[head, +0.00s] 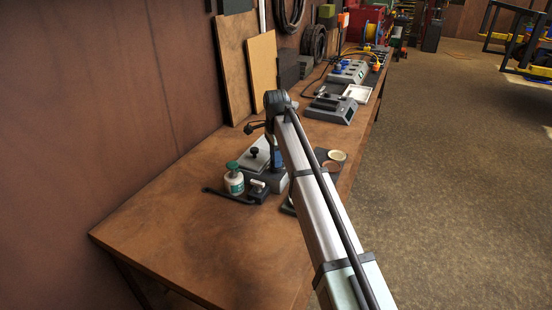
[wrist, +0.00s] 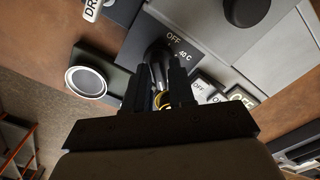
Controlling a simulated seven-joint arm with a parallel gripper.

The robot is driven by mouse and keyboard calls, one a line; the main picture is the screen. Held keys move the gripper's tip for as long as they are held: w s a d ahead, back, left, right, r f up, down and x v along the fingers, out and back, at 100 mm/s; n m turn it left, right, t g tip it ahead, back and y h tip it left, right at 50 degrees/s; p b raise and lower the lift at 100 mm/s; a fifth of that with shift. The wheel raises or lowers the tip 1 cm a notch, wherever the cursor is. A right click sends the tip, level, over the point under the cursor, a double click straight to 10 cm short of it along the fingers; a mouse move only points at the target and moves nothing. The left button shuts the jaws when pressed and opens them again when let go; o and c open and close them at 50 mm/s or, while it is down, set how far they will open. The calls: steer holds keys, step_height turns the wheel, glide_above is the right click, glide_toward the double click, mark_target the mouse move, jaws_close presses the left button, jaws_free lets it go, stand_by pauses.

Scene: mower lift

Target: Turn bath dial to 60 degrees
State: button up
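The bath dial (wrist: 157,62) is a dark knob on a grey panel in the wrist view, with the marks "OFF" and "40 C" beside it. Any 60 mark is hidden or out of view. My gripper (wrist: 159,76) has one black finger on each side of the dial. The dial fills most of the gap, but I cannot tell whether the fingers press on it. In the head view the grey bath (head: 255,160) with a black lid knob stands on the bench, partly behind my arm. My gripper is not clear there.
A white jar with a green cap (head: 234,180) and a black bar (head: 229,196) lie beside the bath. Other grey devices (head: 331,108) stand farther back. The near left of the bench (head: 170,225) is clear.

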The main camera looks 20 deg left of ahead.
steer(key=shift+o, duration=1.3)
step_height(320, 180, up, 14)
steer(key=shift+f, duration=0.2)
